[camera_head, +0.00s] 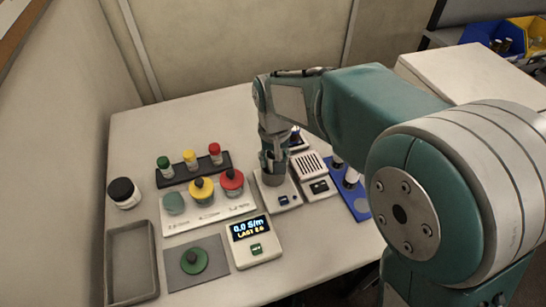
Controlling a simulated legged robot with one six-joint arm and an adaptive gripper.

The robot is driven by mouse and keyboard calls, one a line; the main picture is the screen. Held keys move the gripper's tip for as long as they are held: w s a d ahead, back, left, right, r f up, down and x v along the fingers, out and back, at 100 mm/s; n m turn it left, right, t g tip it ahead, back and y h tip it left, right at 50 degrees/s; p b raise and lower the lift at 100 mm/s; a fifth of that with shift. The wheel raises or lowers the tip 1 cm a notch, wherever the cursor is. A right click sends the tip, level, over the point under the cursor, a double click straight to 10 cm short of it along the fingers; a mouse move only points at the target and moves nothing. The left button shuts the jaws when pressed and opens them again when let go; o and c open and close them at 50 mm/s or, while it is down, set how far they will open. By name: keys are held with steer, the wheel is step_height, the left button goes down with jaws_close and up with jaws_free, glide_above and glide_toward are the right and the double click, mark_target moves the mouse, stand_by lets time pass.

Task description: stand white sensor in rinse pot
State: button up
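My gripper (273,158) points down over a small white device (285,199) with a dark display, right of the middle of the table. Its fingertips are at or in front of a grey cylindrical part on that device; I cannot tell whether they touch it. Whether the fingers are open or hold something is too small to tell. I cannot make out the white sensor with certainty; it may be hidden by my gripper or arm. I cannot tell for sure which thing is the rinse pot.
Right of my gripper are a white vented box (310,170) and a blue tray (361,211) with white bottles, partly behind my arm. Left are coloured knobs on a white panel (238,207), capped vials in a dark rack (165,182), a display box (262,251) and an empty grey tray (112,256).

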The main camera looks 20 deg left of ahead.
steer(key=shift+a, duration=0.3)
step_height(320, 180, up, 12)
steer(key=shift+d+r, duration=0.1)
stand_by(0.4)
steer(key=s+d+r+m+t+y, duration=0.1)
steer(key=d+r, duration=0.1)
steer(key=d, duration=0.7)
steer(key=s+d+r+m+t, duration=0.1)
steer(key=s+d+r+m, duration=0.1)
steer(key=d, duration=0.8)
steer(key=s+d+f+m+t+h, duration=0.1)
steer(key=s+d+f+m+t, duration=0.1)
steer(key=s+d, duration=0.7)
steer(key=d+f+t, duration=0.1)
steer(key=d+f, duration=0.1)
steer(key=d, duration=0.1)
steer(key=shift+s+d+f+m+t, duration=0.3)
steer(key=shift+s+m, duration=0.1)
